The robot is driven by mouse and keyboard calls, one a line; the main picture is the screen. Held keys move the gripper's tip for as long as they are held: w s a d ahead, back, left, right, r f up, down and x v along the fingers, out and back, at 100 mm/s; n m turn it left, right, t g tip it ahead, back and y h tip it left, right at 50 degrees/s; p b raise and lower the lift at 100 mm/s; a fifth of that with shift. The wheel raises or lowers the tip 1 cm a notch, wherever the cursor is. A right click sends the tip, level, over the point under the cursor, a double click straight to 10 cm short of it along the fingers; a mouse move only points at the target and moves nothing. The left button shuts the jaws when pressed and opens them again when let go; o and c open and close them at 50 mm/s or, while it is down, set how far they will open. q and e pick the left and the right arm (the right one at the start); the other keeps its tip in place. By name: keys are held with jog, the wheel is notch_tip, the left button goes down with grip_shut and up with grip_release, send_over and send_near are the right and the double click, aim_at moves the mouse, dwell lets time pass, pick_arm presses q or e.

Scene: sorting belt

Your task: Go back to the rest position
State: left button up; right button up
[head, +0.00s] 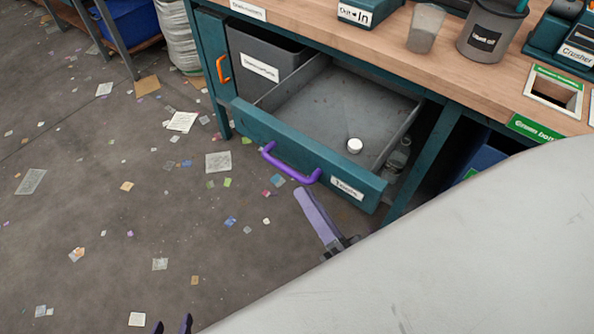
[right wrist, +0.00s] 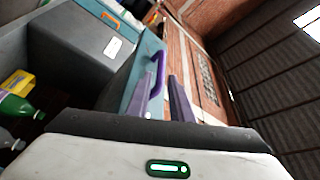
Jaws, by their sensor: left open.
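My left gripper (head: 172,322) shows only as two purple fingertips at the bottom edge of the head view. They are apart, with nothing between them. My right gripper (head: 308,194) is in front of the pulled-out drawer (head: 250,122), just below its purple handle (head: 290,166). In the right wrist view its two purple fingers (right wrist: 163,80) stand apart with a gap, and I see nothing held. The handle also shows there (right wrist: 160,65), just beyond the fingertips. Most of my right gripper's body is hidden in the head view.
A white round cap (head: 354,146) lies in the drawer. The workbench (head: 390,50) carries a grey cup (head: 425,28) and a dark container (head: 490,30). A grey bin (head: 262,60) stands behind the drawer's left side. Paper scraps litter the otherwise open floor at left.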

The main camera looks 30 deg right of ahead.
jog(key=shift+v, duration=0.9)
pick_arm(q)
notch_tip(320, 180, up, 7)
jog(key=p, duration=0.9)
jog(key=shift+a+f, duration=0.2)
pick_arm(e)
jog(key=s+a+f+n+g+y, duration=0.1)
jog(key=s+a+f+n+g, duration=0.3)
jog(key=n+g, duration=0.7)
jog(key=shift+f+n+g+y, duration=0.3)
jog(key=shift+f+n+g, duration=0.1)
jog(key=shift+f+n, duration=0.7)
pick_arm(q)
jog(key=shift+s+f, duration=0.1)
jog(key=shift+s, duration=0.1)
pick_arm(e)
jog(key=shift+r, duration=0.2)
